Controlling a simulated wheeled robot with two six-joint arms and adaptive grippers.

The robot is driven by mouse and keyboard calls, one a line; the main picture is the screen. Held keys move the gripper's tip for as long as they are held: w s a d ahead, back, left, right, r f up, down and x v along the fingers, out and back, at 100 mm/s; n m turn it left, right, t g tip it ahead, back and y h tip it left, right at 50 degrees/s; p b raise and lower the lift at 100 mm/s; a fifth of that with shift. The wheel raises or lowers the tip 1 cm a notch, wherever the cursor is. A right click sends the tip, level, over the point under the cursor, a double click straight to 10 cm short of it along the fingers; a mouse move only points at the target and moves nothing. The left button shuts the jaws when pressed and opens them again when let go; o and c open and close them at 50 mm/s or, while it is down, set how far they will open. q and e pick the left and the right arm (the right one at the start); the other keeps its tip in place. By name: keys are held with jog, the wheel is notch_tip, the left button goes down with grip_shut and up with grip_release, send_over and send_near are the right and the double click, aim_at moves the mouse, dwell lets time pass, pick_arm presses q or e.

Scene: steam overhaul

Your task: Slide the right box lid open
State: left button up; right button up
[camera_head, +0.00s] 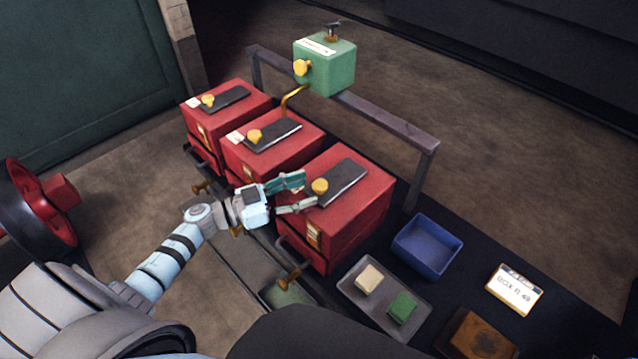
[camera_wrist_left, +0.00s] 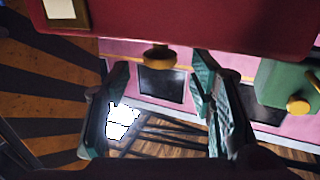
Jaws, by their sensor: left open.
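The right box (camera_head: 368,222) is red and has a dark sliding lid (camera_head: 347,180) on its top. A brass knob (camera_head: 320,186) stands at the lid's near left end. The lid looks shut. My left gripper (camera_head: 309,191) is open at the left edge of this box top, its fingertips close to the knob, one on either side. In the left wrist view, which looks upside down, the knob (camera_wrist_left: 157,57) appears between the open green-padded fingers, with the red box (camera_wrist_left: 200,22) above it. Whether a finger touches the knob cannot be told. My right gripper is not in view.
Two similar red boxes (camera_head: 262,155) (camera_head: 222,118) stand to the left. A green tank (camera_head: 325,68) sits on a rail behind. A blue bin (camera_head: 427,247), a grey tray (camera_head: 368,313) with two small blocks, and a label card (camera_head: 514,289) lie to the right.

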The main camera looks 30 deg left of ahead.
aim_at(320, 184)
pick_arm(q)
jog(key=x, duration=0.5)
grip_shut()
